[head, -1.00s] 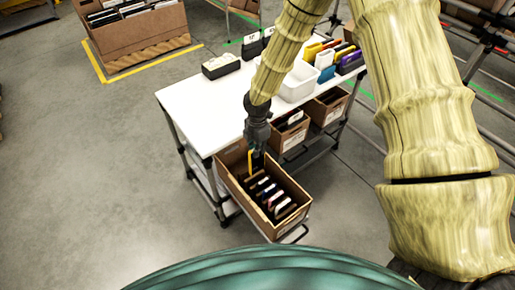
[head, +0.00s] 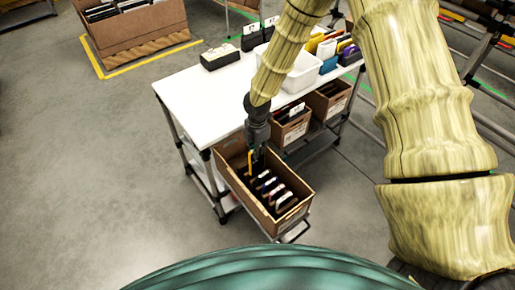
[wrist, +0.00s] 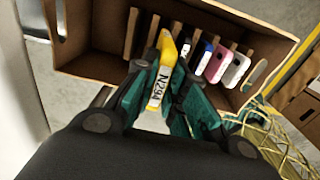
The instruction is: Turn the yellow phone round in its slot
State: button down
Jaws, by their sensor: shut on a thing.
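The yellow phone (wrist: 166,50) is between the fingers of my gripper (wrist: 160,92) in the wrist view. A white label reading about "N294" faces the camera. In the head view the phone (head: 250,162) is a thin upright yellow strip below my gripper (head: 257,150), at the back left end of the open brown carton (head: 235,193). My gripper is shut on it. I cannot tell whether its lower end sits in a slot. Several other phones (wrist: 215,65) stand between brown dividers, to its right in the wrist view.
The carton sits tilted on a stand at the near side of a white table (head: 185,92). Two smaller cartons (head: 292,128) stand to its right. A white bin (head: 301,75) and a dark box (head: 219,57) are on the table.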

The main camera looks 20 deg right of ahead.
jog(key=shift+f+b, duration=2.25)
jog(key=shift+f, duration=3.4)
jog(key=shift+f, duration=0.35)
jog(key=c, duration=1.4)
grip_release()
notch_tip(320, 180, up, 12)
notch_tip(320, 180, up, 7)
jog(key=p, duration=0.7)
send_over(257, 167)
jog(key=shift+w+d, duration=0.2)
jog(key=shift+w, duration=0.25)
